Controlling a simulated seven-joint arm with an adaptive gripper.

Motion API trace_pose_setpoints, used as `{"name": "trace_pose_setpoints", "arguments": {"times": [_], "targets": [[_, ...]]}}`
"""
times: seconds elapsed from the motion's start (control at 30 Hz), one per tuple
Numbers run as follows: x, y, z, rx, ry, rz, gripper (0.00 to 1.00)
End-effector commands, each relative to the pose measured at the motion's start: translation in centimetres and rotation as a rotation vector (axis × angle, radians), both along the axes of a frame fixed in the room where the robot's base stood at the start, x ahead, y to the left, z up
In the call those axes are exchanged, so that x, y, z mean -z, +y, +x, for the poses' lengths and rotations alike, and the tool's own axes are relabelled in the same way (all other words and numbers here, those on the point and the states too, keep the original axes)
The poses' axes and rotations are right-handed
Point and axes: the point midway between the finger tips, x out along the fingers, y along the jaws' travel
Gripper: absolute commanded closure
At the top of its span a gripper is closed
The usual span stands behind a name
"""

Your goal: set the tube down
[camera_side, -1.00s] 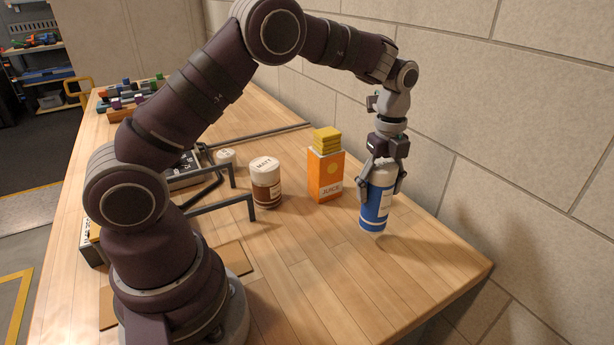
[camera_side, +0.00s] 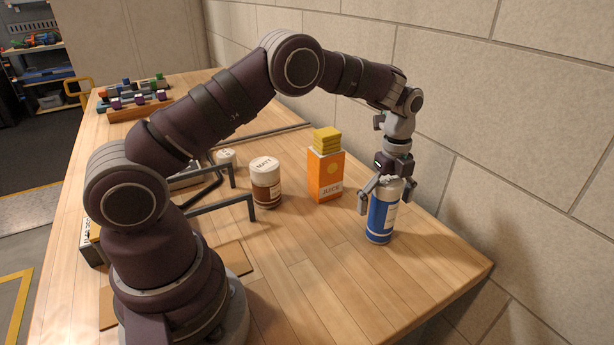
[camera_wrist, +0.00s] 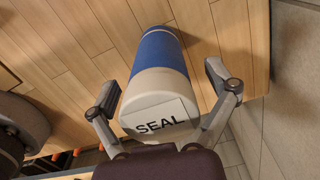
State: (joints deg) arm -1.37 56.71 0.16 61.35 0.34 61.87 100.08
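The tube (camera_side: 381,220) is a blue and white cylinder standing upright on the wooden table near its right side. In the wrist view the tube (camera_wrist: 160,62) shows its pale end with a "SEAL" label facing me and its blue body beyond. My gripper (camera_side: 387,197) is above and around the tube's top, pointing down. In the wrist view my gripper (camera_wrist: 160,86) has its two fingers spread on either side of the tube, with a gap showing at each side. The gripper is open. The tube's base appears to rest on the table.
An orange juice carton (camera_side: 326,177) with yellow blocks above it stands left of the tube. A brown jar (camera_side: 266,184) with a white lid is farther left, by grey hooked bars (camera_side: 222,204). The stone wall (camera_side: 480,150) runs close on the right. The front table area is clear.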

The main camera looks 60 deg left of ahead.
Motion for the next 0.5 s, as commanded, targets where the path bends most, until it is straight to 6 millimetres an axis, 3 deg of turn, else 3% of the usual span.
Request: {"name": "trace_pose_setpoints", "arguments": {"times": [0.33, 0.5], "targets": [[-0.2, 0.0, 0.0, 0.0, -0.001, 0.0, 0.09], [-3.1, 0.0, 0.1, 0.001, -0.007, 0.001, 0.09]]}}
